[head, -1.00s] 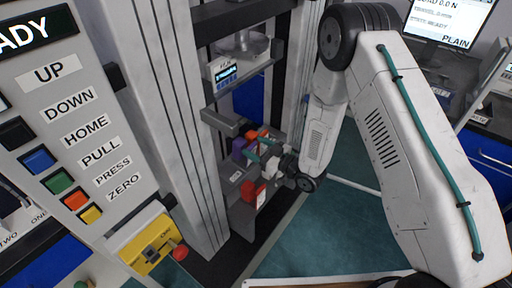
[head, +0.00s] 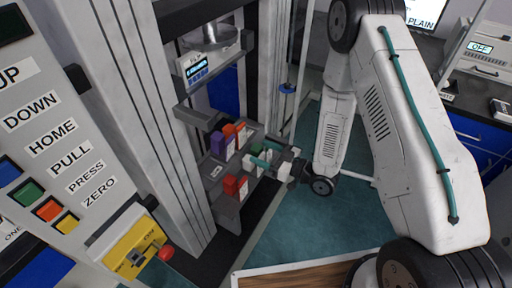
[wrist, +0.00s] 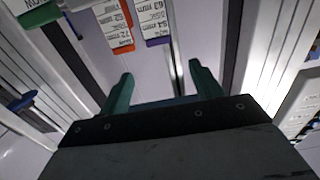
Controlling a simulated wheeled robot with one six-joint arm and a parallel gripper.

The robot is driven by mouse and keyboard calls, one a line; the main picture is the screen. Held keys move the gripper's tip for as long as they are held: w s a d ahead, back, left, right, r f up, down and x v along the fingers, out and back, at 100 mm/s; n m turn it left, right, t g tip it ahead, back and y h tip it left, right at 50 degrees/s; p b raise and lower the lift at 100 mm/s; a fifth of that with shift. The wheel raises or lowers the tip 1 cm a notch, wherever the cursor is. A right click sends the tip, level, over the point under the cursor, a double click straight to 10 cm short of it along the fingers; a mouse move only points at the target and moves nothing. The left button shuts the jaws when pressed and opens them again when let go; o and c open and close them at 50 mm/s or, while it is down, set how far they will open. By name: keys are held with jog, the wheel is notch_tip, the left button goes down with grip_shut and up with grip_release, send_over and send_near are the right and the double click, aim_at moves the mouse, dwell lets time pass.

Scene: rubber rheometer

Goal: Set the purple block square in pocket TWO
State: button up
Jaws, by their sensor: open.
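The purple block (head: 222,145) stands upright on the grey shelf (head: 228,212) of the tall machine, at the left of a group of blocks. In the wrist view, a purple-edged block (wrist: 157,22) with a printed white face shows at the top, beyond the fingertips. My gripper (head: 262,155) has teal fingers, is open and is to the right of the purple block, apart from it. In the wrist view the gap between the fingers (wrist: 163,84) is empty. I cannot make out which pocket is TWO or whether the block sits in one.
Orange blocks (head: 240,131) stand close behind the purple block, and red blocks (head: 235,187) stand nearer on the shelf. A small scale (head: 197,68) is above. A button panel (head: 65,150) fills the left. Open teal floor lies to the right.

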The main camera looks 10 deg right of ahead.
jog(key=w+d+r+h, duration=0.7)
jog(key=r+h, duration=0.1)
jog(key=r, duration=0.1)
jog(key=s+d+r+m+g+h, duration=0.2)
jog(key=s+d+r+m+h, duration=0.25)
jog(key=d+r, duration=0.45)
jog(key=s+r+m+g+h, duration=0.1)
jog(key=s+r+m+g, duration=0.2)
jog(key=s+r, duration=0.4)
jog(key=s+r+m+g, duration=0.3)
jog(key=s+r, duration=0.4)
jog(key=s, duration=1.6)
jog(key=shift+s+g+h, duration=0.25)
jog(key=shift+g+h, duration=0.1)
jog(key=shift+g, duration=0.55)
jog(key=shift+c, duration=0.6)
